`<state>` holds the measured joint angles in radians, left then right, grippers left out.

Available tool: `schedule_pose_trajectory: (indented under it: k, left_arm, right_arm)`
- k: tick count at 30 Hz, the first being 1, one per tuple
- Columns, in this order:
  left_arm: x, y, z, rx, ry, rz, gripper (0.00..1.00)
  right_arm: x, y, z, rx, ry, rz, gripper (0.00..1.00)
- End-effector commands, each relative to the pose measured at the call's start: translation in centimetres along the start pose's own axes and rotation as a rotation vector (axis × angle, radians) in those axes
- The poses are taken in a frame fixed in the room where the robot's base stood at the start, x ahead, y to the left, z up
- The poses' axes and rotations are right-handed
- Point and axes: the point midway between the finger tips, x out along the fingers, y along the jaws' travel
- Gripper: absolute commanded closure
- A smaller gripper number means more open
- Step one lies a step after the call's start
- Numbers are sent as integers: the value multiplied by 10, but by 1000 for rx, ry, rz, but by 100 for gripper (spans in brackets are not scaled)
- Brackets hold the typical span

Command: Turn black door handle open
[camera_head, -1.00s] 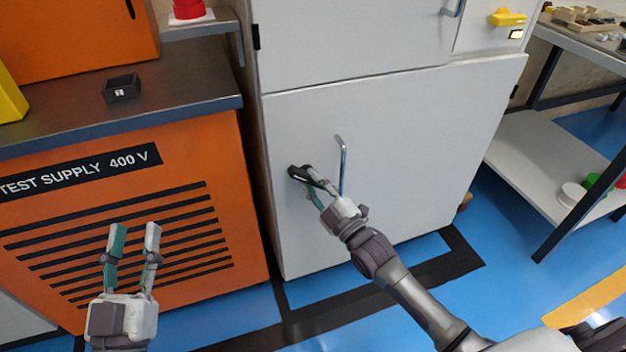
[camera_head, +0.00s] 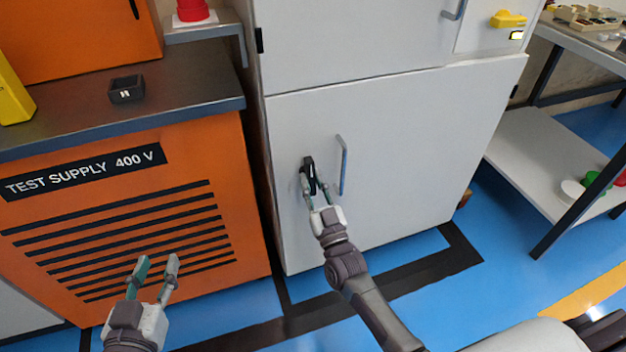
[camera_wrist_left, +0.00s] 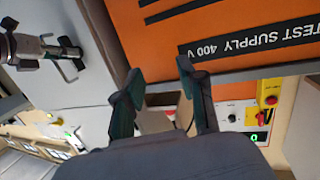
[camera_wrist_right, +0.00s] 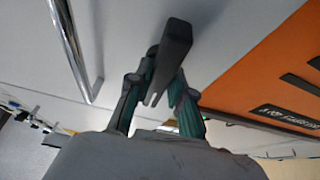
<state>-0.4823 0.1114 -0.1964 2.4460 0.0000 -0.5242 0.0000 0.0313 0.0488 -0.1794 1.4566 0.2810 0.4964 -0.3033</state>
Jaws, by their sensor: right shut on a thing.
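The black door handle (camera_head: 309,170) is on the lower grey cabinet door (camera_head: 400,150), left of a silver bar handle (camera_head: 342,165). It stands close to upright in the head view. My right gripper (camera_head: 313,192) is shut on the black handle; the right wrist view shows the handle (camera_wrist_right: 170,58) between its fingers. The door looks flush with the cabinet. My left gripper (camera_head: 156,270) is open and empty in front of the orange test supply cabinet (camera_head: 180,150); its spread fingers also show in the left wrist view (camera_wrist_left: 160,85).
A worktop (camera_head: 180,88) with a small black box (camera_head: 126,89) stands at the left. A shelf table (camera_head: 530,150) stands at the right. The blue floor (camera_head: 440,290) before the door has black tape and is otherwise clear.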

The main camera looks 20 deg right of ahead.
Motion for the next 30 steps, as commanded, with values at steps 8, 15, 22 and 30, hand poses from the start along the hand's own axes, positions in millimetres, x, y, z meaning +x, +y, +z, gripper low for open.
schedule_pose_trajectory:
  k: [8, 15, 22, 30]
  left_arm:
    - [-2, -2, 9, 1, -53, -3, 60]
    - [-2, -2, 10, 1, -58, -4, 60]
    - [-2, -2, 10, 1, -57, -4, 60]
    - [-2, -2, 10, 1, -57, -4, 60]
  right_arm:
    - [3, 0, -2, 59, 5, 26, 100]
    - [3, 0, -3, 69, 6, 29, 100]
    - [3, 0, -3, 69, 6, 29, 74]
    - [2, 0, -2, 66, 4, 28, 54]
